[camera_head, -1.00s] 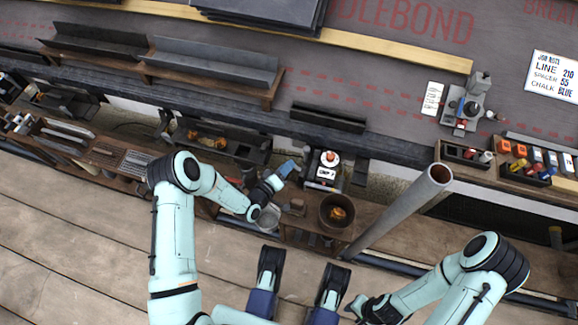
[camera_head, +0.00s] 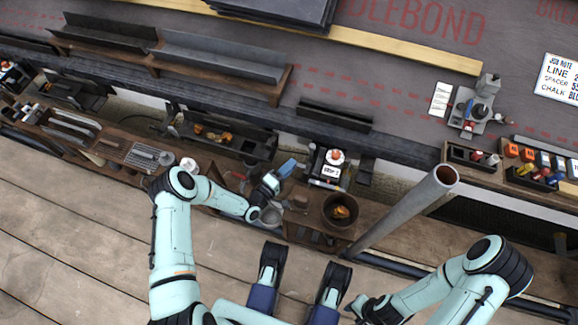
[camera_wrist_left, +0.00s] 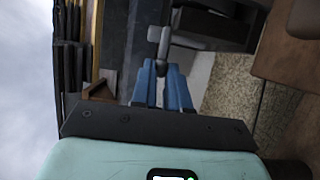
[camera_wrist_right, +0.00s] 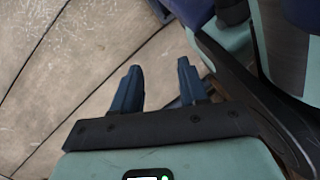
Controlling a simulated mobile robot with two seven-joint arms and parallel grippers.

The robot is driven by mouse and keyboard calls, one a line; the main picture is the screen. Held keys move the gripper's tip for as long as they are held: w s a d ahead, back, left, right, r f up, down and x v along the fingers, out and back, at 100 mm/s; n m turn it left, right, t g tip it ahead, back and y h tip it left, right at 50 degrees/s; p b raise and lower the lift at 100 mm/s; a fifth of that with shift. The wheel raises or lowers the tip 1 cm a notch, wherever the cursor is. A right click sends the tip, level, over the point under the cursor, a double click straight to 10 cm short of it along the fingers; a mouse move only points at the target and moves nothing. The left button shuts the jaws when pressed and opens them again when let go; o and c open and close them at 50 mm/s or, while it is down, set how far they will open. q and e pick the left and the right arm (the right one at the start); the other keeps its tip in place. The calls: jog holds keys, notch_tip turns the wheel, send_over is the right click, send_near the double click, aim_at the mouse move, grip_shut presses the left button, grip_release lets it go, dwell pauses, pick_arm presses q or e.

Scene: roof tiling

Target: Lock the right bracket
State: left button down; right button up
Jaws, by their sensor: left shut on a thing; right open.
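My left gripper (camera_head: 290,168) is at the front of the roof edge, just left of a black-and-white unit with an orange-red top (camera_head: 333,160) and a white label. In the left wrist view its blue fingers (camera_wrist_left: 163,72) are shut on a small grey piece (camera_wrist_left: 160,38), like a T-shaped handle. What it belongs to is mostly hidden. My right gripper (camera_head: 356,308) is low at the front right, over the floor. In the right wrist view its fingers (camera_wrist_right: 160,75) are apart and empty. I cannot tell for sure which part is the right bracket.
A brown pot (camera_head: 341,211) with orange contents stands right of the left gripper. A grey pipe (camera_head: 405,210) slants up beside it. A dark metal channel (camera_head: 335,116) lies on the roof edge. A tray of coloured items (camera_head: 530,178) sits far right. The plank floor (camera_head: 70,235) is clear.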

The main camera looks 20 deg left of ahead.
dwell(0.3)
pick_arm(q)
jog(key=c, duration=1.1)
grip_release()
jog(key=p+v, duration=0.3)
jog(key=v, duration=1)
jog(key=shift+s+f, duration=0.15)
jog(key=shift+s, duration=0.1)
pick_arm(e)
jog(key=w+r+t, duration=0.2)
jog(key=w+r, duration=0.1)
jog(key=w, duration=0.3)
jog(key=shift+w+a+r, duration=0.2)
jog(key=shift+a+r, duration=0.1)
jog(key=shift+a, duration=0.1)
